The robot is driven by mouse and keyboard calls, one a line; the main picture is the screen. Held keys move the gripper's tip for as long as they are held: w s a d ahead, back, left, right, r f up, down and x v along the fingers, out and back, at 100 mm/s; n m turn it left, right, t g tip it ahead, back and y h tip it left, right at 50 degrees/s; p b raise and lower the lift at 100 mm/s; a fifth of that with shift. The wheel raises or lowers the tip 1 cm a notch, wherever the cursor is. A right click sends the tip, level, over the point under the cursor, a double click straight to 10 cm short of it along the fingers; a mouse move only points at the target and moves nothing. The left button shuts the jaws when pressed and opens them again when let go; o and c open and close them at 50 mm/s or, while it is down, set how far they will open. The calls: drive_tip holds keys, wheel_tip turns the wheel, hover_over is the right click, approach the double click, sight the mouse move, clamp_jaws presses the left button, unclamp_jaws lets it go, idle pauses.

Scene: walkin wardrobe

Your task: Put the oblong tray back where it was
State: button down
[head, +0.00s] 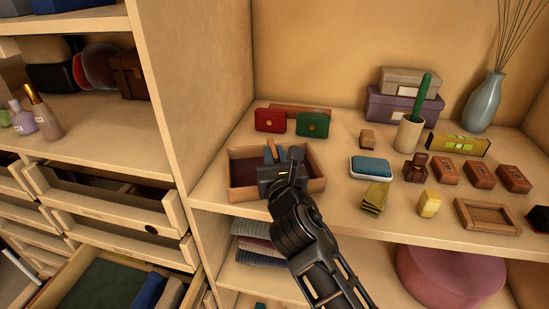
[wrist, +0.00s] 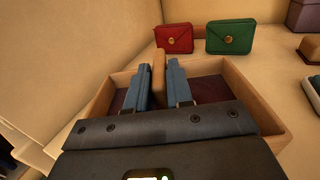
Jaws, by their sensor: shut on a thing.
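The oblong tray (head: 240,192), with tan wooden walls and a dark reddish lining, stands at the shelf's left front. Its right wall also shows in the wrist view (wrist: 256,96). My gripper (head: 274,154) reaches down over the tray's middle. Its two blue-grey fingers are shut on a narrow upright tan piece (wrist: 158,72), which looks like a divider or handle of the tray. Where this piece joins the tray floor is hidden by my gripper. I cannot tell whether the tray rests on the shelf or is slightly raised.
A red purse (head: 270,120) and a green purse (head: 313,124) stand close behind the tray. A small wooden frame (head: 487,230) lies farther right. The upright partition (head: 195,90) is close on the left.

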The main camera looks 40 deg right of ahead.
drive_tip(key=c, duration=1)
unclamp_jaws()
drive_tip(key=shift+r, duration=0.15)
drive_tip(key=shift+s+a, duration=0.2)
drive_tip(key=shift+s, duration=0.1)
drive_tip(key=b+v, duration=0.1)
drive_tip(key=v, duration=1)
drive_tip(key=shift+s+a+b, duration=0.1)
drive_tip(key=shift+b, duration=0.25)
